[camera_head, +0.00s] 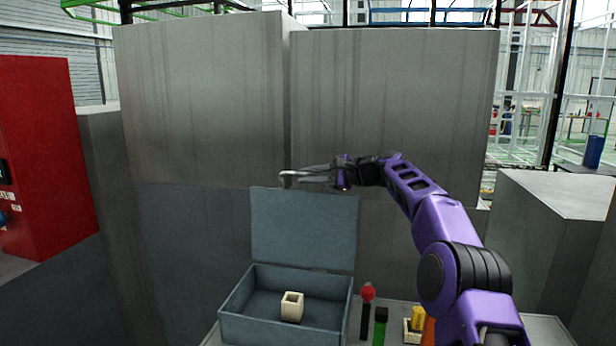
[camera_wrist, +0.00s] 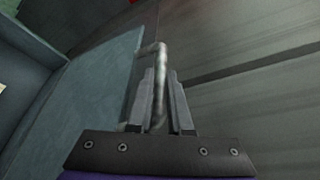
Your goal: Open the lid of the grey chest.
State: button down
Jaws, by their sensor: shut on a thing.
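The grey chest (camera_head: 283,325) stands on a light surface at the bottom middle of the head view. Its lid (camera_head: 304,232) stands upright at the back, so the inside shows. In the wrist view the lid (camera_wrist: 88,90) is a grey-blue panel at the left. A metal handle (camera_wrist: 158,85) sits at the lid's edge. My gripper (camera_head: 290,178) is at the lid's top edge. In the wrist view its fingers (camera_wrist: 160,100) are shut on the handle, one on each side of it.
A small cream hollow block (camera_head: 291,307) is in the chest. To its right stand a red-topped item (camera_head: 367,292), a green block (camera_head: 380,326) and a yellow item (camera_head: 417,318). Large grey blocks (camera_head: 205,100) rise behind. A red cabinet (camera_head: 40,150) is at the left.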

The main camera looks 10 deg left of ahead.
jog(key=c, duration=0.8)
grip_release()
jog(key=shift+c, duration=0.2)
jog(key=shift+d, duration=0.1)
jog(key=shift+d, duration=0.25)
jog(key=b+v, duration=0.3)
jog(key=v, duration=1.3)
jog(key=shift+s+d, duration=0.25)
jog(key=shift+d, duration=0.05)
